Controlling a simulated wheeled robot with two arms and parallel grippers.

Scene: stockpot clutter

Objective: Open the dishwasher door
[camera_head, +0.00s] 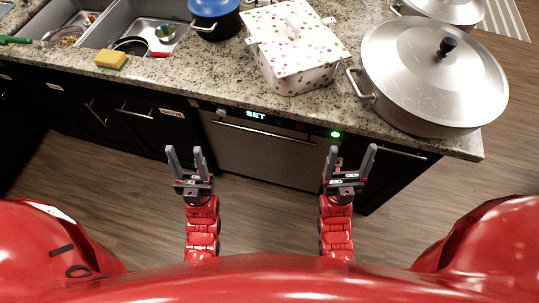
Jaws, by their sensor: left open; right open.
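The dishwasher (262,155) is under the counter in the middle. Its front is steel with a dark top panel, a lit "SET" display and a green light. A bar handle (265,129) runs across the upper part of the door, which looks shut. My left gripper (187,158) is open and empty, in front of the door's left side. My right gripper (349,160) is open and empty, in front of the door's right edge. Both look apart from the handle, though the exact distance is hard to tell from above.
On the granite counter (190,75) stand a large lidded steel stockpot (430,80), a dotted white pot (295,60), a blue pot (214,15) and a yellow sponge (111,59) near the sink (140,22). Dark cabinets (130,115) flank the dishwasher. The wood floor (265,215) before it is clear.

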